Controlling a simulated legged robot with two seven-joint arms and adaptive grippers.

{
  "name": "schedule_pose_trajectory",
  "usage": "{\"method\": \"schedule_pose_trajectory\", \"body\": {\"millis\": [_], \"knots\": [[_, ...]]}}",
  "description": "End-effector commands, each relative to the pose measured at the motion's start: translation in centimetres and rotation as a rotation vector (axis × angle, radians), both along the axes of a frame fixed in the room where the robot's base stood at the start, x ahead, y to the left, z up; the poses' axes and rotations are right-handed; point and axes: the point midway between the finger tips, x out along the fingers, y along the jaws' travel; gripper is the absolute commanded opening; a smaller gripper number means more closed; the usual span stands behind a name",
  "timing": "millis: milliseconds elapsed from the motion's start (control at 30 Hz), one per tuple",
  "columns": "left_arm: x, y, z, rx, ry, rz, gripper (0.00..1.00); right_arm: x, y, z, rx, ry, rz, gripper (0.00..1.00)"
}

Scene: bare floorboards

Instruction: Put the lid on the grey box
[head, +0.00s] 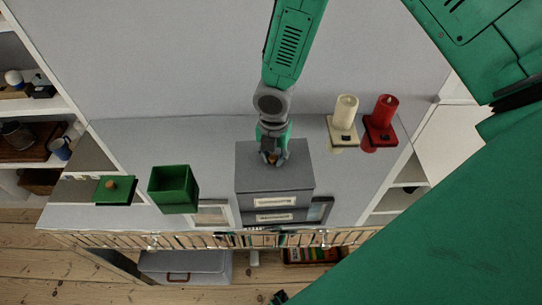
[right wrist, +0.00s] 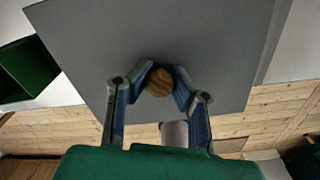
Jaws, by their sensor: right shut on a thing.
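My right gripper (head: 271,156) reaches down from the top of the head view and is shut on the round wooden knob of a flat grey lid (head: 252,178). In the right wrist view both fingers of the right gripper (right wrist: 160,80) press against the knob (right wrist: 159,82), and the lid (right wrist: 215,50) spreads out around it. The grey box (head: 248,202), with pale labels on its front, is directly below the lid. The lid covers its opening; I cannot tell whether a small gap remains. My left gripper is not in view.
An open green box (head: 173,200) and a green lid with a wooden knob (head: 103,196) stand to the left. A cream candle (head: 346,110) and a red candle (head: 385,110) stand to the right. Picture frames (head: 212,214) are beside the grey box. Shelves flank both sides.

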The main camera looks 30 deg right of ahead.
Motion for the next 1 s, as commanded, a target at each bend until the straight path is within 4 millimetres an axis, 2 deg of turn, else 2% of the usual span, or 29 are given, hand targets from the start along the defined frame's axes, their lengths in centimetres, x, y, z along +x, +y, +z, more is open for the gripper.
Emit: {"method": "schedule_pose_trajectory", "body": {"millis": [967,1000], "knots": [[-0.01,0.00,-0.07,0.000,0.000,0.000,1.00,0.00,-0.90,-0.71,-0.001,-0.001,0.001,0.00],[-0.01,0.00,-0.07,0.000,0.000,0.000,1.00,-0.01,-0.89,-0.71,-0.001,-0.001,0.001,0.30]]}}
